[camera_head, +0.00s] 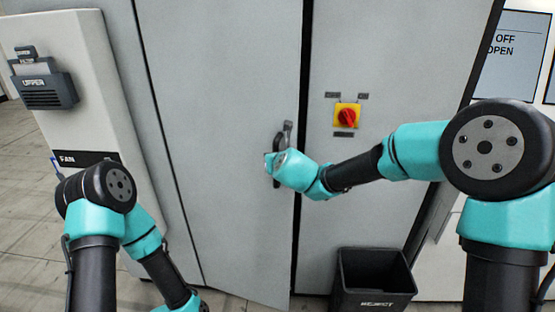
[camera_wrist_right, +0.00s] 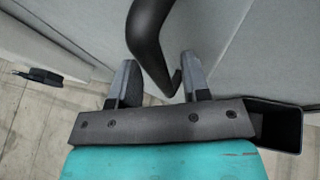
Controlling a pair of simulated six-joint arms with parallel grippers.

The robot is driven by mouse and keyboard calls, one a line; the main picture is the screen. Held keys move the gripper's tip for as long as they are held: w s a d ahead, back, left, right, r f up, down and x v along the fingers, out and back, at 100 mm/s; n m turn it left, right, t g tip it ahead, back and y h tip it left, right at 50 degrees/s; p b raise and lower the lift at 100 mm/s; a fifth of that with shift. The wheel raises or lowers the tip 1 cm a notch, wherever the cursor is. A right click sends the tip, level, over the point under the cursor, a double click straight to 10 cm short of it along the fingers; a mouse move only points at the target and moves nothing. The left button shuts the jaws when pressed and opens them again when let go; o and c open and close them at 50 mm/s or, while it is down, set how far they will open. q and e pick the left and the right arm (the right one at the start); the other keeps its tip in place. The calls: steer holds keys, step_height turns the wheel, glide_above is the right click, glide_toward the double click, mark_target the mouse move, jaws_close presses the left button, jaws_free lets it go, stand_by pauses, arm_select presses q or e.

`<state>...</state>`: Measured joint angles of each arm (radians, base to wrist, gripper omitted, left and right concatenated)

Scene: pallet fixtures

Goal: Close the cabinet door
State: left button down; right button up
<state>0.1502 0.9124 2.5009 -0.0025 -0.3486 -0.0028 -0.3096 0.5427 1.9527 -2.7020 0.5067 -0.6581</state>
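The grey cabinet door (camera_head: 215,130) fills the centre-left of the head view. A dark gap runs down its right edge beside the fixed right panel, and its lower corner stands forward, so it looks slightly ajar. Its black handle (camera_head: 276,165) is near that edge. My right gripper is at the handle, its fingers mostly hidden behind my wrist in the head view. In the right wrist view the gripper (camera_wrist_right: 158,82) has its fingers apart, with the handle (camera_wrist_right: 150,40) curving down between them; contact is unclear. My left gripper is out of frame below the head view.
A black reject bin (camera_head: 373,280) stands on the floor against the right panel. A red and yellow rotary switch (camera_head: 346,116) is right of the handle. A white fan housing (camera_head: 85,110) stands left of the door. Open floor (camera_head: 25,220) shows at the left.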

steer(key=shift+s, duration=0.1)
steer(key=v, duration=1.7)
steer(key=shift+d, duration=0.1)
